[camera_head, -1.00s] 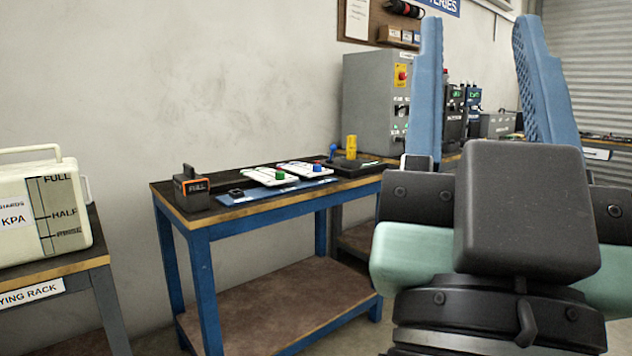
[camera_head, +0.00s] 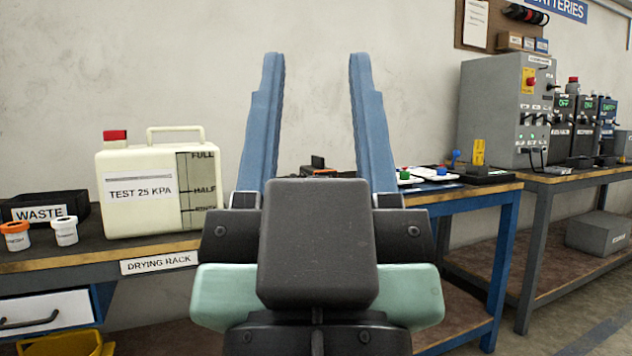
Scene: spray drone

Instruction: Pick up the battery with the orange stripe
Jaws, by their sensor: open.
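The battery with the orange stripe (camera_head: 319,169) is a small dark block standing on the left end of the blue-legged table. In the head view it shows between my gripper's two fingers, its lower part hidden behind my gripper's body. My gripper (camera_head: 317,75) is open and empty, with two long blue fingers pointing up and well apart. It is in front of the table, not touching the battery.
A cream jug (camera_head: 128,215) labelled TEST 25 KPA stands on the bench at left, near a WASTE bin (camera_head: 62,206) and two small jars. White trays with green and blue knobs (camera_head: 405,174) lie right of the battery. A grey cabinet (camera_head: 490,115) stands at right.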

